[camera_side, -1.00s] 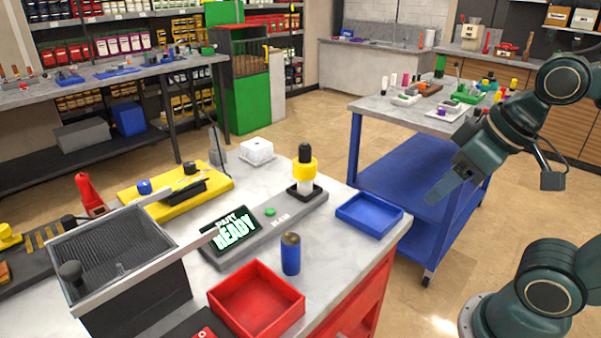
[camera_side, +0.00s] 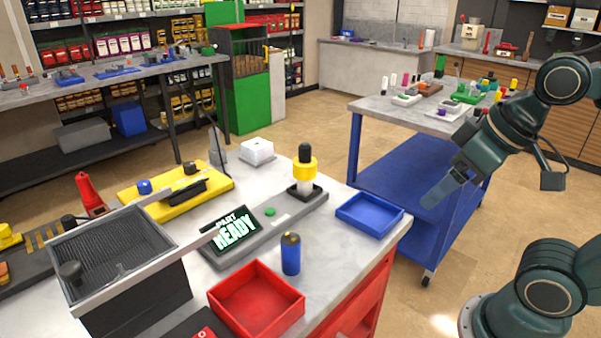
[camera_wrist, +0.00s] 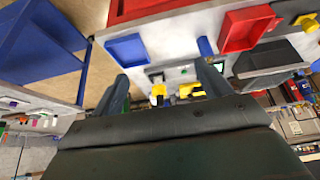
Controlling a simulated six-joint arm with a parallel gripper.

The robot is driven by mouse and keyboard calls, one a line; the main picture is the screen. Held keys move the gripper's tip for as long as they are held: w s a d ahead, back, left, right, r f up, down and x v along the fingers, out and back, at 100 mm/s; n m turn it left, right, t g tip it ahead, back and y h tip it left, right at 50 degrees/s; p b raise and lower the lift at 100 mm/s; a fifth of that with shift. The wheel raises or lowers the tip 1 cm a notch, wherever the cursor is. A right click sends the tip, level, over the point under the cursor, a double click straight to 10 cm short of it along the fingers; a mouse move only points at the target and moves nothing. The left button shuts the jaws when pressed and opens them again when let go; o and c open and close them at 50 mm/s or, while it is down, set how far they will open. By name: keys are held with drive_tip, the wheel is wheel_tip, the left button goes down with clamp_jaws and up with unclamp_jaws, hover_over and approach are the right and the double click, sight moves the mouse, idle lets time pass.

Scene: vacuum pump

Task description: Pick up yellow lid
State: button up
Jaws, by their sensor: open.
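The yellow lid (camera_side: 304,168) is a yellow ring with a black knob on top. It sits upright on a pale cylinder in the black socket of the grey test stand, whose screen reads "PART READY". In the wrist view a yellow part (camera_wrist: 158,90) that looks like the lid shows between the fingers, small and far off. My gripper (camera_side: 432,198) is right of the table, over the floor gap by the blue cart, well apart from the lid. Its two fingers (camera_wrist: 164,80) are spread and hold nothing.
A blue tray (camera_side: 347,221) lies at the table's right edge, between my gripper and the lid. A blue cylinder with a dark top (camera_side: 290,258) stands near a red tray (camera_side: 283,321). A white block (camera_side: 256,152) is behind the stand. The blue cart (camera_side: 375,185) stands behind my gripper.

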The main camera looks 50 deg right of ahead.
drive_tip(key=r, duration=0.1)
hover_over(305, 158)
drive_tip(key=s+d, duration=0.1)
drive_tip(key=s, duration=0.4)
drive_tip(key=shift+g, duration=0.4)
drive_tip(key=shift+w+d+x, duration=0.1)
drive_tip(key=shift+x, duration=2.05)
drive_tip(key=shift+w+d+x, duration=0.1)
drive_tip(key=shift+x, duration=2)
drive_tip(key=shift+x, duration=2.55)
drive_tip(key=shift+w+a, duration=0.1)
drive_tip(key=shift+a, duration=0.05)
